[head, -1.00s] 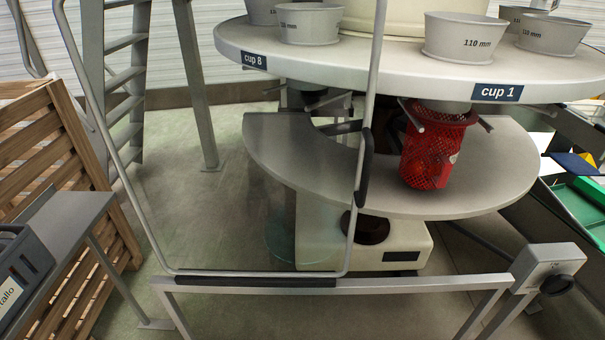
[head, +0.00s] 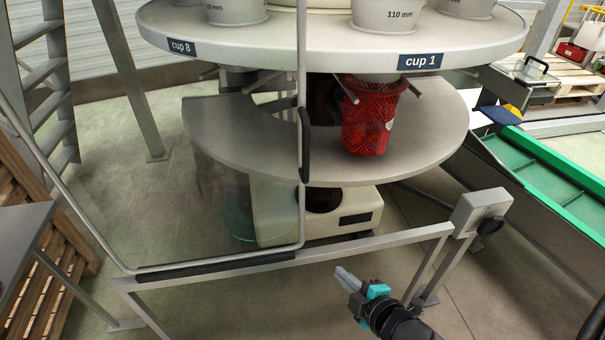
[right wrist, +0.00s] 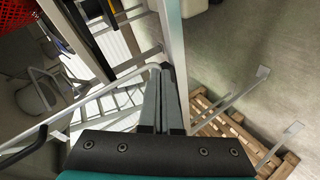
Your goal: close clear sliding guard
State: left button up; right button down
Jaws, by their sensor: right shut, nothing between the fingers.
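The clear sliding guard is a transparent pane in a grey tube frame (head: 302,70). It stands on a grey rail (head: 380,243) and covers the left part of the machine's front. Its black handle (head: 305,145) is on the right upright. The front right of the machine is uncovered. My right gripper (head: 343,276) is shut and empty, in front of and below the rail, right of the guard's lower right corner. In the right wrist view its fingers (right wrist: 167,75) are together, with the tube frame (right wrist: 110,90) and handle (right wrist: 22,148) beyond. My left gripper is not in view.
A round turntable (head: 345,40) with grey cups is above a lower plate (head: 430,120). A red mesh sleeve (head: 368,120) hangs under cup 1. A grey control box (head: 480,212) stands at the rail's right end. A green conveyor (head: 555,165) is at the right.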

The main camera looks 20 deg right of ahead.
notch_tip(320, 180, up, 11)
jog(key=w+a+n+t+y, duration=0.1)
jog(key=w+a+n+t, duration=0.1)
jog(key=n, duration=0.1)
jog(key=n+t+y+p, duration=0.1)
jog(key=n+t+y, duration=0.2)
jog(key=n, duration=0.1)
send_near(304, 170)
jog(key=a+r, duration=0.2)
jog(key=a, duration=0.2)
jog(key=x, duration=1)
jog(key=shift+w+a+f+p, duration=0.15)
jog(key=shift+a+f+p, duration=0.1)
jog(key=shift+f+p, duration=0.1)
jog(key=d, duration=0.1)
jog(key=s+d, duration=0.1)
jog(key=d, duration=0.1)
jog(key=shift+s+d, duration=0.3)
jog(key=shift+d, duration=0.05)
jog(key=shift+d, duration=0.1)
